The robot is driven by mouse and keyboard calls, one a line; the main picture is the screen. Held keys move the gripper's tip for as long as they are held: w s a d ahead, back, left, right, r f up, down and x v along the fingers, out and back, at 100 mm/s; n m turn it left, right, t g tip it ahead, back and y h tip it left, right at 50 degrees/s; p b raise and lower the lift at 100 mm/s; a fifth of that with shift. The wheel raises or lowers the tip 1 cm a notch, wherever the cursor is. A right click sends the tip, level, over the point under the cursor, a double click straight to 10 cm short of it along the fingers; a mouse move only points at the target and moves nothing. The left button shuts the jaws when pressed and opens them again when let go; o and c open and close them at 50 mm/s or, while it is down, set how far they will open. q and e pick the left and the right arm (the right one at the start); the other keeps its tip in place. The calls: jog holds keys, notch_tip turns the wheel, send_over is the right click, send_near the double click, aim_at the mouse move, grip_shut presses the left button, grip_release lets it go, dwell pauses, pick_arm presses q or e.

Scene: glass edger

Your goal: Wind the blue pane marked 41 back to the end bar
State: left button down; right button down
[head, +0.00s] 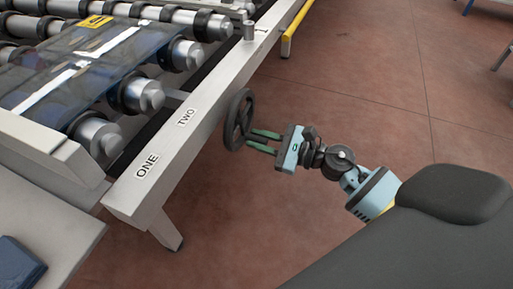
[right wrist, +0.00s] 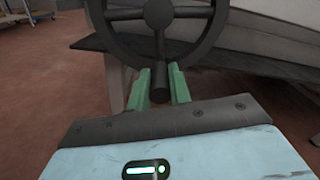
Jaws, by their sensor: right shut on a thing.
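The dark blue, see-through pane (head: 112,62) lies on the rollers at the upper left of the head view. A yellow label (head: 95,21) is at its far side, too small to read surely. A white strip crosses the pane. A pale grey bar (head: 40,142), which may be the end bar, runs across the near end of the rollers. The black handwheel (head: 238,118) is on the side of the frame; it also shows in the right wrist view (right wrist: 116,48). My right gripper (head: 265,141) is shut on the wheel's handle (right wrist: 160,84), between its green fingers. My left gripper is not in view.
The pale side rail (head: 165,150) carries the labels ONE and TWO, with a small post (head: 248,30) farther along. A dark blue block (head: 18,264) lies on the grey surface at lower left.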

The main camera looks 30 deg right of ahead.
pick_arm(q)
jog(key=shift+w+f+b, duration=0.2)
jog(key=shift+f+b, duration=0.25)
pick_arm(e)
jog(key=shift+w+d+n, duration=0.15)
jog(key=shift+d+n, duration=0.05)
jog(key=shift+n, duration=0.2)
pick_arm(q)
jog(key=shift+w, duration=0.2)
pick_arm(e)
jog(key=shift+r, duration=0.1)
jog(key=c, duration=1.3)
grip_release()
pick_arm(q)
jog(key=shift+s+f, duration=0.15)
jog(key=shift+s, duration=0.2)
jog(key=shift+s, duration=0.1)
pick_arm(e)
jog(key=shift+d, duration=0.2)
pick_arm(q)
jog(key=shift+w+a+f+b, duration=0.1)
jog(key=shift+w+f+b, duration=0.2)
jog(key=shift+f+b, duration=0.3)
pick_arm(e)
jog(key=v, duration=0.7)
jog(key=shift+s, duration=0.3)
